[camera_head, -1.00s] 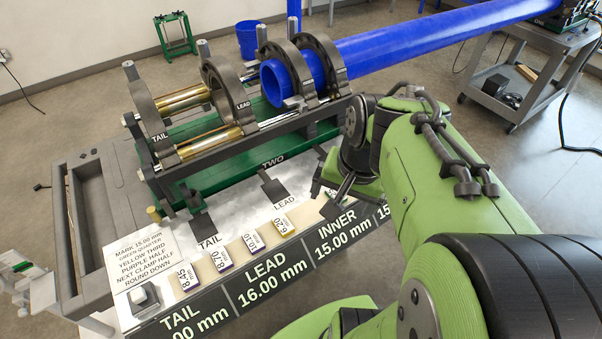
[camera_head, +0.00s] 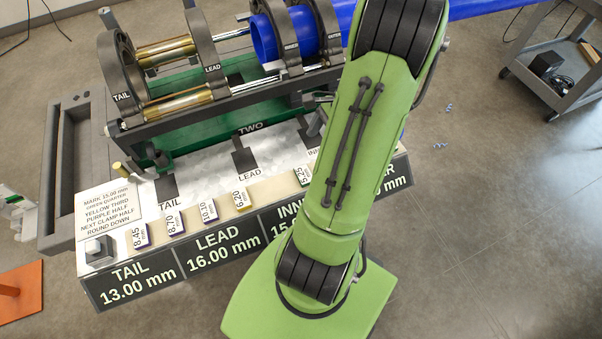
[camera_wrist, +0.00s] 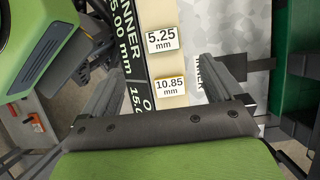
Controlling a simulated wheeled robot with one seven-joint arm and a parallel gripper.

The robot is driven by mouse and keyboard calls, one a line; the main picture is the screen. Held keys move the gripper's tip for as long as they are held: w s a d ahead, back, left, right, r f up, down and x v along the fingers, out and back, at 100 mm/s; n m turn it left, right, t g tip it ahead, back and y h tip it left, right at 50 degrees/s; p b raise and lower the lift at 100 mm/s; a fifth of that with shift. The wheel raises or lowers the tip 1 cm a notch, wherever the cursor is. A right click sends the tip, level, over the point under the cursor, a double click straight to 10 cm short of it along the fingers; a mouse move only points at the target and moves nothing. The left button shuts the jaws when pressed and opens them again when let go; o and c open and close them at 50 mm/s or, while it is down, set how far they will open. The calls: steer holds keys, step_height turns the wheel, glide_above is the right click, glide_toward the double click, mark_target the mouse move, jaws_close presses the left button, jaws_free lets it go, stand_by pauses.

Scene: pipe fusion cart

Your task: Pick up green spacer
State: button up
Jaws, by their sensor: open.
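A small spacer labelled 5.25 mm (camera_head: 303,175), with a greenish edge, lies on the bench's pale front strip, partly beside my arm. It also shows in the wrist view (camera_wrist: 162,39). A second spacer, labelled 10.85 mm (camera_wrist: 170,88), lies nearer my gripper with a yellowish edge. My gripper (camera_wrist: 164,70) is open and empty, its two dark fingers on either side of the strip. The 10.85 spacer appears between the fingers, and the 5.25 spacer is further ahead. The height above them is hard to judge. In the head view my arm hides most of the gripper.
Spacers labelled 8.45 (camera_head: 139,236), 8.70 (camera_head: 174,224), 10.10 (camera_head: 208,211) and 6.20 (camera_head: 241,199) lie along the same strip. The green clamp frame (camera_head: 190,110) with a blue pipe (camera_head: 263,38) stands behind. An instruction card (camera_head: 108,207) lies at left.

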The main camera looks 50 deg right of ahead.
glide_above(305, 173)
steer(key=s+d, duration=0.2)
steer(key=f, duration=0.2)
steer(key=f+b, duration=0.1)
steer(key=f, duration=0.2)
steer(key=shift+w+d+f, duration=0.1)
steer(key=shift+w+f, duration=0.1)
steer(key=shift+f, duration=0.05)
steer(key=x, duration=0.5)
steer(key=shift+w+f+b, duration=0.15)
steer(key=shift+f+b, duration=0.2)
steer(key=shift+b, duration=0.05)
steer(key=shift+r, duration=0.1)
steer(key=c, duration=1.1)
step_height(305, 173, up, 10)
steer(key=shift+p, duration=1.1)
steer(key=shift+c, duration=0.2)
